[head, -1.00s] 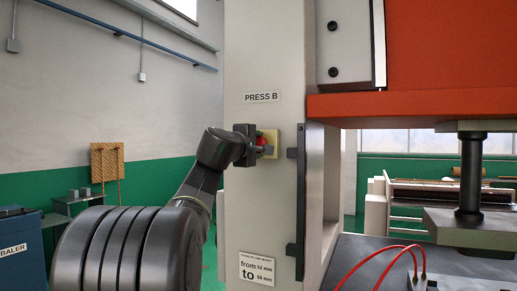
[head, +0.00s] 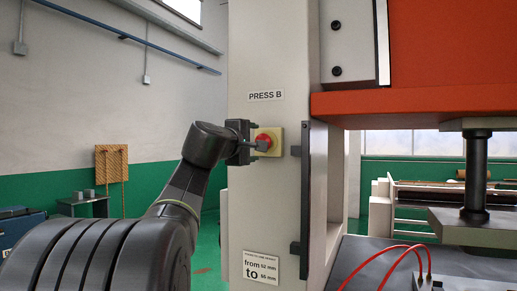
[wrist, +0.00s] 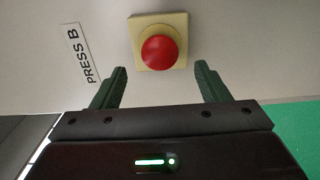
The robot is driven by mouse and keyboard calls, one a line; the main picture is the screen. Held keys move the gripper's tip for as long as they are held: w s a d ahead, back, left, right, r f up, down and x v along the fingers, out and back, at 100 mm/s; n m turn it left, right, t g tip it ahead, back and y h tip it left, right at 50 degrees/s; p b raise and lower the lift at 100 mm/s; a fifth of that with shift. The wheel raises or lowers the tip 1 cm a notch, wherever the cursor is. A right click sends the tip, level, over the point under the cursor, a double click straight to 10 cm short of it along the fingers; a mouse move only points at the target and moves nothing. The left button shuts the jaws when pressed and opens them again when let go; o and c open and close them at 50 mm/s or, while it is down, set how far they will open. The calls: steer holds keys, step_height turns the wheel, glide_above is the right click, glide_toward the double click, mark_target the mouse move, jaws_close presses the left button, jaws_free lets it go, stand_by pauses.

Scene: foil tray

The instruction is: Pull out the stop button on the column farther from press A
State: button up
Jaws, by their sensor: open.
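The stop button (head: 264,138) is a red mushroom head on a yellow square plate, on the pale column (head: 265,200) under a "PRESS B" label (head: 266,96). In the wrist view the button (wrist: 159,50) is in full view, with the label at its left. My gripper (wrist: 161,68) is open and empty, its two dark green fingertips apart on the left and right, a little below the button in the picture. In the head view my gripper (head: 262,145) is at the plate and partly covers the button. I cannot tell whether a finger touches it.
An orange press body (head: 430,55) stands right of the column, with red hoses (head: 375,275) below. A dark vertical bar (head: 305,190) runs along the column right of the button. A size sign (head: 273,266) is lower down.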

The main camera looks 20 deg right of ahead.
steer(key=b+v, duration=0.1)
steer(key=v, duration=0.7)
steer(key=shift+b, duration=0.3)
steer(key=p+x, duration=0.4)
steer(key=x, duration=1.1)
steer(key=shift+p, duration=0.4)
steer(key=shift+a, duration=0.1)
steer(key=shift+s, duration=0.1)
